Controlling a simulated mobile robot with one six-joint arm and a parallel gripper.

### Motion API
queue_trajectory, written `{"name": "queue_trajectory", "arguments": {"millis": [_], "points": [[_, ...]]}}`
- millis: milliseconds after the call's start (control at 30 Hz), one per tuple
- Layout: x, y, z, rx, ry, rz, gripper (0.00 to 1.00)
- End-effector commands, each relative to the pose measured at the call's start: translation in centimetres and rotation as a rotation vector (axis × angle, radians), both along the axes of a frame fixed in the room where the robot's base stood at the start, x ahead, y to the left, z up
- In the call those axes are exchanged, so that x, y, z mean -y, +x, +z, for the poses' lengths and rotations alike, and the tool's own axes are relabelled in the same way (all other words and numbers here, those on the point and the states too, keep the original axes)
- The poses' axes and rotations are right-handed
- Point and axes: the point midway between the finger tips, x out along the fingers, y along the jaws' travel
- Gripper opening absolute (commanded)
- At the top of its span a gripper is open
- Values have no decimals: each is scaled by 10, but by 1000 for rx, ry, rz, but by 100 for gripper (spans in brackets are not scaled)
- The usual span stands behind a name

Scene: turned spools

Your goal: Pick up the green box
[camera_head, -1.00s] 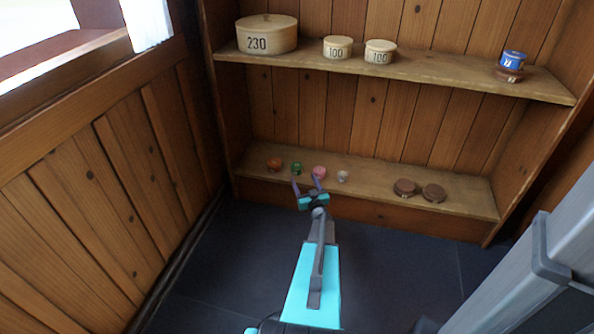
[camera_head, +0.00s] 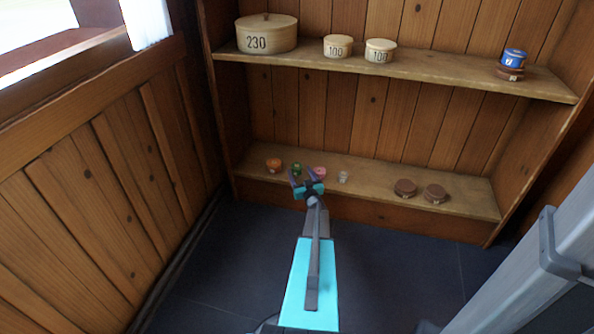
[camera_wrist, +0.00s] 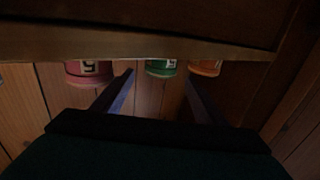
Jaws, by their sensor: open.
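The green box (camera_head: 296,168) is small and round and stands on the lower shelf, between an orange box and a pink box. My gripper (camera_head: 303,172) is open and empty at the shelf's front, close to the green box and partly in front of it and the pink box. In the wrist view, which looks upside down, the green box (camera_wrist: 161,68) appears between the two spread fingers (camera_wrist: 159,76), beyond their tips. I see no contact with the fingers.
The orange box (camera_head: 273,165) and pink box (camera_head: 320,172) flank the green one closely. A small whitish box (camera_head: 343,176) and two brown boxes (camera_head: 405,188) stand farther right on the lower shelf (camera_head: 372,178). The upper shelf (camera_head: 440,72) holds more round boxes.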

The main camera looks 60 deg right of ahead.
Motion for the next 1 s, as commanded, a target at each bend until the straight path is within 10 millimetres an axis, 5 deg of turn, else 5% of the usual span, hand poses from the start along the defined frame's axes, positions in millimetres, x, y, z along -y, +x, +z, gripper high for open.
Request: {"name": "queue_trajectory", "arguments": {"millis": [500,1000], "points": [[32,36,-4,0,0,0,66],[33,38,-2,0,0,-1,66]]}}
